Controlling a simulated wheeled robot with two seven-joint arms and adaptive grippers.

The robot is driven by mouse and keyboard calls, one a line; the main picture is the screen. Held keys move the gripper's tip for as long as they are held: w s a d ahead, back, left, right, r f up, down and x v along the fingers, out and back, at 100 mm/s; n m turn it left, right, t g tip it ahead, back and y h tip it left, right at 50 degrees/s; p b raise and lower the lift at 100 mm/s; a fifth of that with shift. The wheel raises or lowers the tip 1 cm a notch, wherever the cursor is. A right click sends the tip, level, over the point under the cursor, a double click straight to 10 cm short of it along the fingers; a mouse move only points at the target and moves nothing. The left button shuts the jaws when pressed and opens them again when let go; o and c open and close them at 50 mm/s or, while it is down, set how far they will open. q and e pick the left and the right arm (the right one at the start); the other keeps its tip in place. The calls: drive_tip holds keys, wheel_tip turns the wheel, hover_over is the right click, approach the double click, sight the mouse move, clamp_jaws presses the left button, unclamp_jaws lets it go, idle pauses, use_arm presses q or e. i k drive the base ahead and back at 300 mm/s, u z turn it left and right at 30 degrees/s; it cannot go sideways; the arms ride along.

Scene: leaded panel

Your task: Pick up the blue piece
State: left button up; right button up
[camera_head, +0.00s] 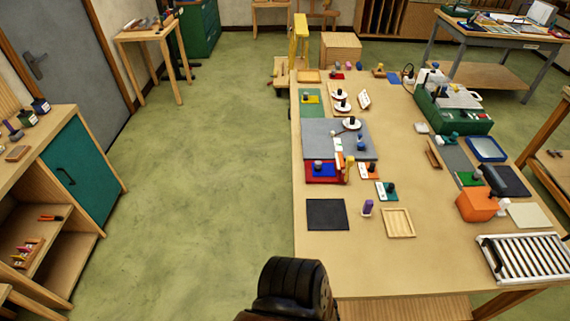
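Several blue things lie on the long wooden table, and I cannot tell which is the blue piece. A flat blue square (326,172) sits on a red tray (311,179) with a small grey knob on it. A small blue object (361,146) stands on the grey board (313,138). A blue-rimmed tray (499,156) lies at the right side. Neither of my grippers shows in this view.
A black square mat (327,214), a purple peg (368,208) and a shallow wooden tray (398,233) lie near the table's front. An orange block (476,205), a white rack (500,256) and a green machine (430,104) are at right. The floor left is clear.

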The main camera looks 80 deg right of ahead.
sight(319, 169)
drive_tip(key=i, duration=1.4)
drive_tip(key=z, duration=2.85)
drive_tip(key=i, duration=1.85)
drive_tip(key=z, duration=2.7)
